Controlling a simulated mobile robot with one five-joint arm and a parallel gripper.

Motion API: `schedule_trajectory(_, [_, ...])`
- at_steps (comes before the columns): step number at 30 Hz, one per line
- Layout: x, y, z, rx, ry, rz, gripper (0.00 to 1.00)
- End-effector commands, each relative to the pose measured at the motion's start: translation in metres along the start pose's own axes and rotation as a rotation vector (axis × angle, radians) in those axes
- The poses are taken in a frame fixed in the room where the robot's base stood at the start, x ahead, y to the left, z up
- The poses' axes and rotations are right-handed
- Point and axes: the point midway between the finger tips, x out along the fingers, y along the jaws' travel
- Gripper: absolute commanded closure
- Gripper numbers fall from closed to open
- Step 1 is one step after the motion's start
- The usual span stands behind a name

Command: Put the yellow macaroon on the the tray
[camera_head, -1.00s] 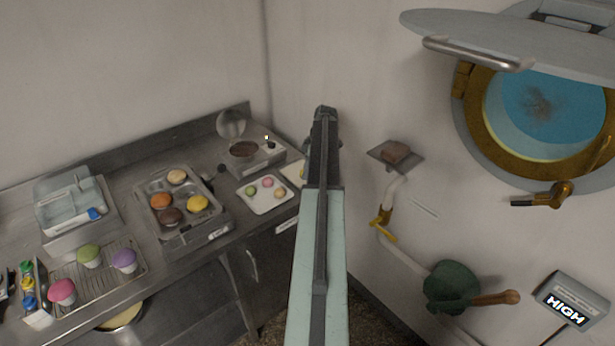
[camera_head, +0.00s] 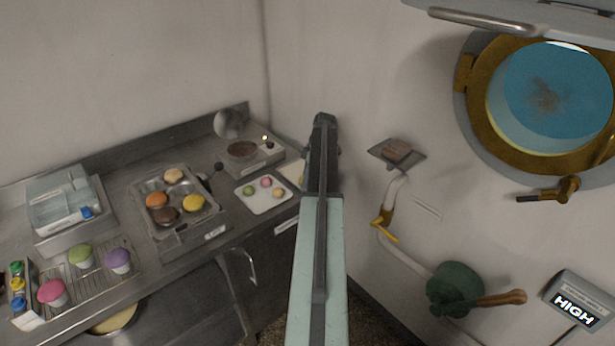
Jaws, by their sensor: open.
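A yellow macaroon (camera_head: 194,203) lies in the right front of a metal pan (camera_head: 182,240) on the counter, together with tan, orange and brown ones. Right of it is a flat white tray (camera_head: 255,206) with small green, pink and pale macaroons on it. Which of the two is the task's tray, I cannot tell. My arm rises from the bottom middle to a dark end beside the white tray's right side. My gripper does not show; the arm appears to hide it.
A metal appliance (camera_head: 252,155) with a round lid stands behind the white tray. Left are a blue-grey container (camera_head: 60,200) and a wire rack (camera_head: 95,285) with pink, green and purple cupcakes. Right, a wall holds a porthole (camera_head: 480,120), a small shelf (camera_head: 380,152) and a pipe.

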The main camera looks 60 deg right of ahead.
Motion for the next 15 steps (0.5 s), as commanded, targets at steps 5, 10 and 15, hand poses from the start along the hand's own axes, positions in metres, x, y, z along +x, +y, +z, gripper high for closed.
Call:
schedule_trajectory(5, [-0.014, 0.0, -0.002, 0.0, 0.0, 0.0, 0.39])
schedule_trajectory(10, [-0.046, 0.0, -0.004, 0.0, 0.0, 0.0, 0.39])
schedule_trajectory(15, [-0.088, 0.0, -0.004, 0.001, 0.0, 0.0, 0.39])
